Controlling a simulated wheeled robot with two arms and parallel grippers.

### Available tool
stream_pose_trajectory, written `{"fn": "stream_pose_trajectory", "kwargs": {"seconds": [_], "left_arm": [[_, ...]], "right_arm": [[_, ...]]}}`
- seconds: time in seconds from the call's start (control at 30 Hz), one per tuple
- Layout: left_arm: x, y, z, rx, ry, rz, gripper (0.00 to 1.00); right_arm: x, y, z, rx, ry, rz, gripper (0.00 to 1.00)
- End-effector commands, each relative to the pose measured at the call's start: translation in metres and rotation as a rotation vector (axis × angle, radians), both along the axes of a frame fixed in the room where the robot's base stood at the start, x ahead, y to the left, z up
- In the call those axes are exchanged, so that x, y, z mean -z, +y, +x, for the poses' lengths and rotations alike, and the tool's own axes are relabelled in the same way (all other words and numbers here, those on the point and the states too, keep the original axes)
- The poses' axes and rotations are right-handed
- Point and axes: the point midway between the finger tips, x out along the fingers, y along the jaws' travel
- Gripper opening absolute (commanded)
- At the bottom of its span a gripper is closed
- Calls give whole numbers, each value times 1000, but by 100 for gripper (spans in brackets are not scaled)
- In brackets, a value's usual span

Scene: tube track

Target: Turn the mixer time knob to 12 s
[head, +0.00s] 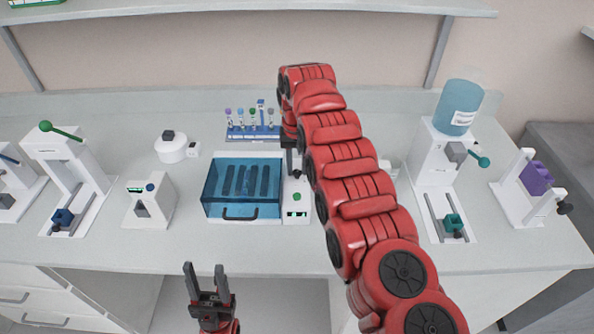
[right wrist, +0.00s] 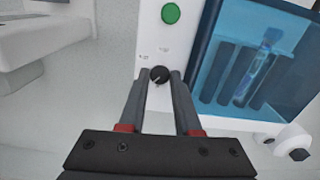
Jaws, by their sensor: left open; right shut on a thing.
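The mixer (head: 242,188) has a clear blue lid, closed, and a white control panel (head: 297,205) on its right with a green button and a small lit display, too small to read. In the right wrist view the black time knob (right wrist: 160,75) with a pale pointer mark sits between the fingertips of my right gripper (right wrist: 158,78), which is shut on it. The scale marks beside the knob are too blurred to read. In the head view my right arm hides much of this gripper. My left gripper (head: 207,283) is open and empty in front of the bench.
A rack of capped tubes (head: 253,131) stands behind the mixer. A small white device (head: 150,202) is left of it, and a dispenser with a blue bottle (head: 461,108) is at the right. A tube (right wrist: 262,68) shows through the blue lid.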

Motion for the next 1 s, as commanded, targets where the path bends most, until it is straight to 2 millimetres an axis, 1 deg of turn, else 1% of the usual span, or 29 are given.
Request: {"fn": "stream_pose_trajectory", "kwargs": {"seconds": [0.27, 1.0], "left_arm": [[3, 0, 0, 0, 0, 0, 50], [-2, 0, 0, 0, 0, 0, 50]], "right_arm": [[0, 0, 0, 259, 1, 0, 0], [0, 0, 0, 960, 0, 0, 0]]}}
